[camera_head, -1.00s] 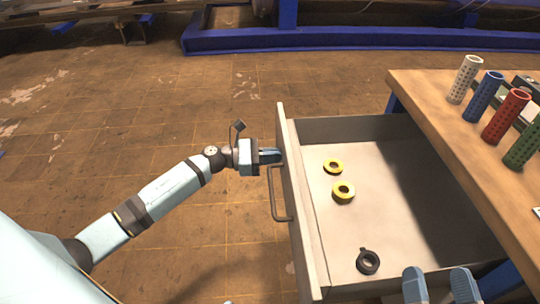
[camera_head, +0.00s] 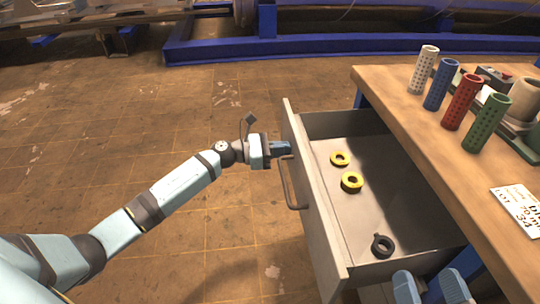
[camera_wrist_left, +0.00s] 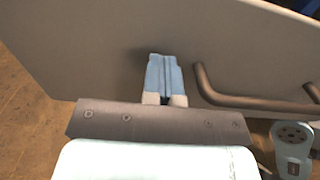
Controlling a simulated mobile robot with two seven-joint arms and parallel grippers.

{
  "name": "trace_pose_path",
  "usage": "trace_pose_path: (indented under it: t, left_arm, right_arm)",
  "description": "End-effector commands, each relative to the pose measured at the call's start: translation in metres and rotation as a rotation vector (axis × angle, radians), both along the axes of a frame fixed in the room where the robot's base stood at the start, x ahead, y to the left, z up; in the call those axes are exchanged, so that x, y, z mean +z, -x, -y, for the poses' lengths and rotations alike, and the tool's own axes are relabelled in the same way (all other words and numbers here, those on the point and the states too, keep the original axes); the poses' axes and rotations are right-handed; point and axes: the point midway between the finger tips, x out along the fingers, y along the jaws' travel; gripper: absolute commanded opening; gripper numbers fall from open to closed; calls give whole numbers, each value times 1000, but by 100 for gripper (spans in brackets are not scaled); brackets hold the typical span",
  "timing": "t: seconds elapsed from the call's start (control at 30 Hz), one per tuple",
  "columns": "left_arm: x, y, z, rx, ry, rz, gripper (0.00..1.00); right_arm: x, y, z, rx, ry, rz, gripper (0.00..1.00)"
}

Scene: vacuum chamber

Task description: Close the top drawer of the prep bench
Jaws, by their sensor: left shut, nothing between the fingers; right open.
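The top drawer (camera_head: 318,205) of the prep bench (camera_head: 395,95) stands open, pulled out to the left. Its grey front panel has a bar handle (camera_head: 288,185). My left gripper (camera_head: 286,148) is shut and empty, with its fingertips at the outer face of the front panel, near the far end of the handle. In the left wrist view the closed fingers (camera_wrist_left: 165,75) point at the panel beside the handle (camera_wrist_left: 250,101); contact cannot be told for sure. My right gripper (camera_head: 432,288) shows at the bottom edge, its two fingers apart, near the drawer's near side.
Two yellow rings (camera_head: 351,182) and a black ring clamp (camera_head: 382,246) lie in the drawer. White, blue, red and green perforated cylinders (camera_head: 462,101) stand on the bench top, with a printed label (camera_head: 517,208) nearer. The floor left of the drawer is clear.

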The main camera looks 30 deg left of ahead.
Motion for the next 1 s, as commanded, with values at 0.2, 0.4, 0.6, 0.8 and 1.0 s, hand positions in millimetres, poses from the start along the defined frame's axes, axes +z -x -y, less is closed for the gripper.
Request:
trace_pose_path:
  t: [0.2, 0.4, 0.6, 0.8, 1.0]
  left_arm:
    - [0, -31, 46, -2, 2, 3, 0]
    - [-1, -62, 91, -2, 1, 3, 0]
    - [-2, -89, 132, -2, 1, 3, 0]
    - [-1, -110, 163, -2, 1, 1, 0]
    - [0, -122, 181, 0, 1, 1, 0]
  right_arm:
    - [-15, -1, -1, 10, 16, -32, 82]
    - [-33, -1, -2, 28, 48, -83, 82]
    - [-51, -1, -4, 47, 75, -132, 82]
    - [-67, 0, -5, 65, 99, -177, 82]
    - [-67, -3, -3, 62, 123, -149, 82]
